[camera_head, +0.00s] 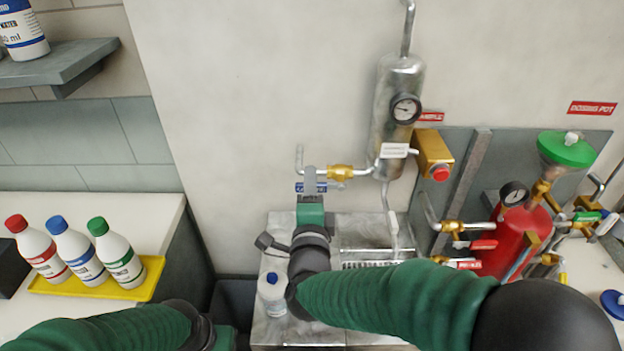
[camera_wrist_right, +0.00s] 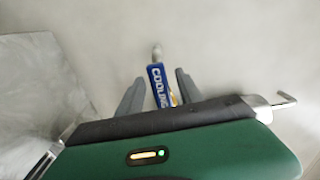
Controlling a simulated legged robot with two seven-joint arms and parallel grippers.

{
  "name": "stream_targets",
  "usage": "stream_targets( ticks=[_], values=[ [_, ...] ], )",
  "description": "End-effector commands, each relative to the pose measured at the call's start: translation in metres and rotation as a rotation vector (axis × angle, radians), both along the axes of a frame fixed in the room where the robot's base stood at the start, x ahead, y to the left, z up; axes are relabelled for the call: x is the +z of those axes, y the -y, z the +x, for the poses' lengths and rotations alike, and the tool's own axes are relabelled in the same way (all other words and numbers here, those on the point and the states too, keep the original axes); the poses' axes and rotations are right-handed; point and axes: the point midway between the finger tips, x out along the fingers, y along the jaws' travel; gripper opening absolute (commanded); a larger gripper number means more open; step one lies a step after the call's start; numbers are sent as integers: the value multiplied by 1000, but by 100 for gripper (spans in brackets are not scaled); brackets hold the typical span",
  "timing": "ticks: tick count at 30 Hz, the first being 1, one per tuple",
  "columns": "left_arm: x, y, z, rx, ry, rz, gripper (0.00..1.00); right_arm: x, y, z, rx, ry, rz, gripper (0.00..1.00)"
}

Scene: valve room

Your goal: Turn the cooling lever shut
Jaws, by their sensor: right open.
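The cooling lever has a blue handle with white lettering. In the head view the handle (camera_head: 322,187) lies roughly level under a brass valve (camera_head: 341,172) on a pipe beside the steel cylinder. My right gripper (camera_head: 310,181) is at the handle's left part and partly covers it. In the right wrist view the handle (camera_wrist_right: 157,80) stands between the two grey fingers of my right gripper (camera_wrist_right: 159,77), which are open with a gap to each side. Contact cannot be told. My left arm shows at the lower left; its gripper is out of view.
The steel cylinder (camera_head: 398,95) with a gauge hangs right of the valve. A metal sink (camera_head: 345,225) with a small white bottle (camera_head: 272,292) is below. A red dosing pot (camera_head: 505,240) with several valves stands right. A yellow tray (camera_head: 150,283) holds bottles at left.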

Motion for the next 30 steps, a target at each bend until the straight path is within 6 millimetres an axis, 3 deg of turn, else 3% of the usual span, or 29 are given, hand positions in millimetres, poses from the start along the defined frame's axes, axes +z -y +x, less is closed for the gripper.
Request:
stream_targets(
  ticks=[3, 12, 30],
  values=[
    [0, 0, 0, 1, 0, 0, 36, -1, 2, 1, 0, -2, 2, 40],
    [0, 0, 0, 1, 0, 0, 36, -2, 7, 3, -4, -3, 5, 1],
    [0, 0, 0, 1, 0, 0, 36, -4, 8, 3, -9, -8, 4, 0]
  ],
)
